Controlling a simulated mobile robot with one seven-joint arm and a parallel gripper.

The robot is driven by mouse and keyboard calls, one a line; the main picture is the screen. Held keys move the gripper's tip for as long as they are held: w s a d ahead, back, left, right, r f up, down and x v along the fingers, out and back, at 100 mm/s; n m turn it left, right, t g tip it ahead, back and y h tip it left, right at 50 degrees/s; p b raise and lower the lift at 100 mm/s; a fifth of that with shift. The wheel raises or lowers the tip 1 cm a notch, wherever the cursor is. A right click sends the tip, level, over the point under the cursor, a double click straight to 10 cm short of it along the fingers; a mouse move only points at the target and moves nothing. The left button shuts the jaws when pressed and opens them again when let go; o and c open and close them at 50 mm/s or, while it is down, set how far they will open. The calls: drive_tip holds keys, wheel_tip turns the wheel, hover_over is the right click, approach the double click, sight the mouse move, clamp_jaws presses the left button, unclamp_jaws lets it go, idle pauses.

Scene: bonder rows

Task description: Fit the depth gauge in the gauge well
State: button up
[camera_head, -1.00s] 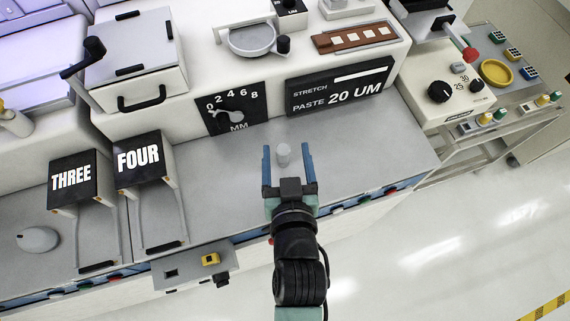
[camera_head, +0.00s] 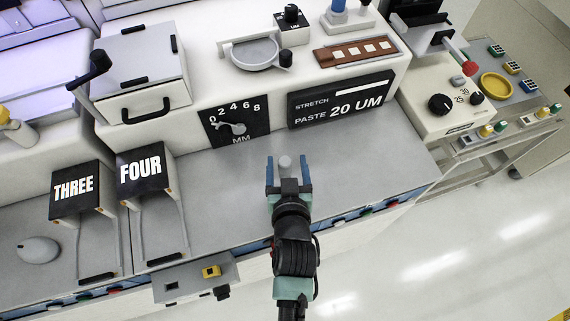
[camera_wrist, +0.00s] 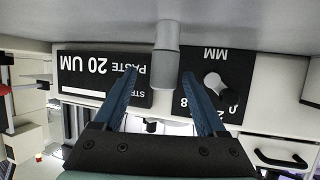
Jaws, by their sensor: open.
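A small pale grey cylinder (camera_head: 285,163), which looks like the depth gauge, stands upright on the grey bench top in front of the large machine. In the wrist view, which is upside down, the cylinder (camera_wrist: 166,48) shows a lighter and a darker section. My gripper (camera_head: 287,163) is open, with its blue fingers on either side of the cylinder in the head view. In the wrist view the fingers (camera_wrist: 222,92) are spread wide and no contact shows. I cannot pick out the gauge well for certain.
Behind stand a millimetre dial panel (camera_head: 234,126) and a "PASTE 20 UM" sign (camera_head: 338,99). Stands marked THREE (camera_head: 76,188) and FOUR (camera_head: 140,167) are at left, with a grey knob-like piece (camera_head: 38,250). The bench right of my gripper is clear.

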drive_tip(key=shift+x, duration=2.05)
drive_tip(key=shift+a, duration=0.2)
drive_tip(key=shift+r, duration=0.1)
clamp_jaws()
